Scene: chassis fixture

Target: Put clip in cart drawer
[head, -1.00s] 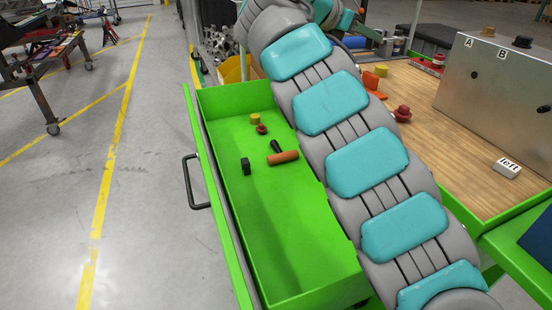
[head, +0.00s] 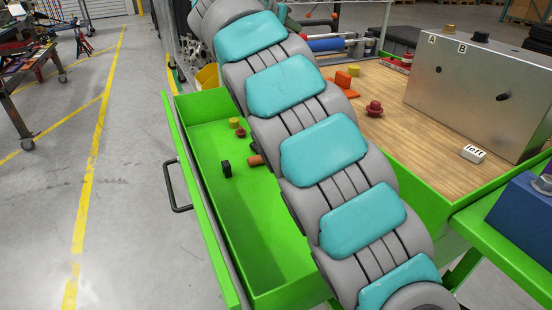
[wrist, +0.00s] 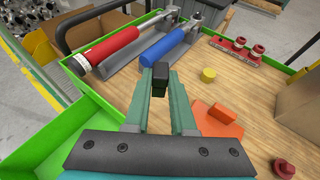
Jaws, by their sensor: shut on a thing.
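My gripper (wrist: 161,88) shows in the wrist view, shut on a small black piece, which looks like the clip (wrist: 158,77). It is held above the wooden cart top, near the blue cylinder. In the head view my gripper and the held piece are out of sight; my arm crosses the middle of the picture. The green cart drawer (head: 245,225) stands open at the left of the cart. Inside it lie another small black piece (head: 226,169), a yellow piece (head: 234,122), a red knob (head: 241,132) and an orange-handled thing (head: 255,160), partly hidden by my arm.
The wooden cart top (head: 400,115) holds a metal box (head: 470,95), a "left" label block (head: 473,154), a red knob (head: 374,108) and orange pieces (head: 343,80). Red (wrist: 108,48) and blue (wrist: 170,45) cylinders lie near the cart top's far side. The drawer's near half is empty.

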